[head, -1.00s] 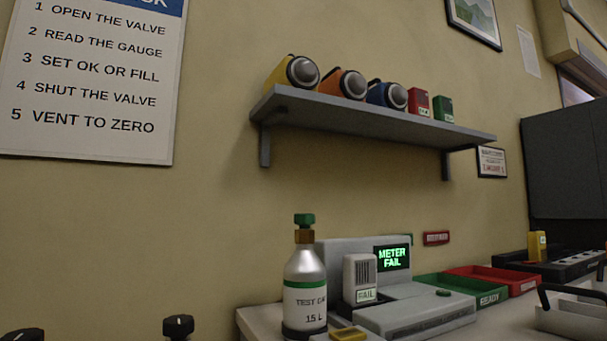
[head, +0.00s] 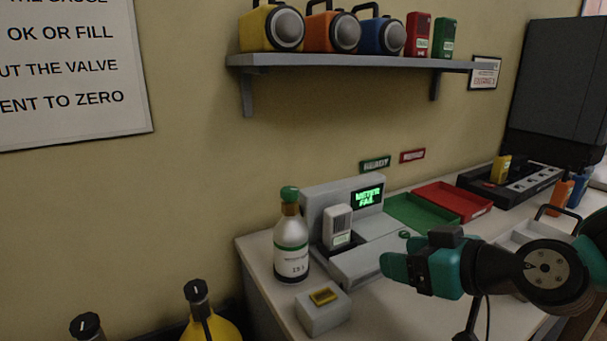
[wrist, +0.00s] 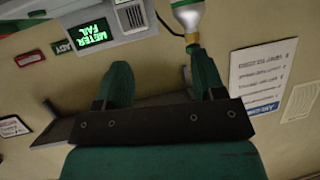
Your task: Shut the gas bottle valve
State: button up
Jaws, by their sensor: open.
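The test gas bottle (head: 291,250) is a silver cylinder with a green band, upright on the desk's left end. Its brass neck carries a green valve knob (head: 289,194). In the wrist view, which looks upside down, the bottle (wrist: 187,14) hangs at the top edge with its neck by the right finger; the knob cannot be told apart there. My gripper (head: 388,266) is right of the bottle, pointing left, apart from it and empty. Its two teal fingers (wrist: 157,65) stand apart. Whether the valve is open cannot be told.
A grey meter station (head: 325,205) reading METER FAIL stands right behind the bottle, holding a white meter (head: 337,227). A small grey box (head: 323,312) with a yellow top is in front. Green (head: 418,213) and red (head: 455,201) trays lie beyond. Black-knobbed valves (head: 197,292) stand lower left.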

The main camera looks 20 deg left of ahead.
jog(key=a+r+n+t+y, duration=0.1)
jog(key=a+r+y, duration=0.3)
jog(key=a, duration=0.4)
jog(key=p, duration=0.9)
send_near(284, 188)
jog(key=x, duration=0.9)
jog(key=shift+w+a+f, duration=0.1)
jog(key=shift+w, duration=0.15)
jog(key=shift+w+a+f+t, duration=0.1)
jog(key=shift+w+a+t, duration=0.3)
jog(key=shift+a, duration=0.2)
jog(key=shift+c, duration=0.2)
jog(key=c, duration=0.9)
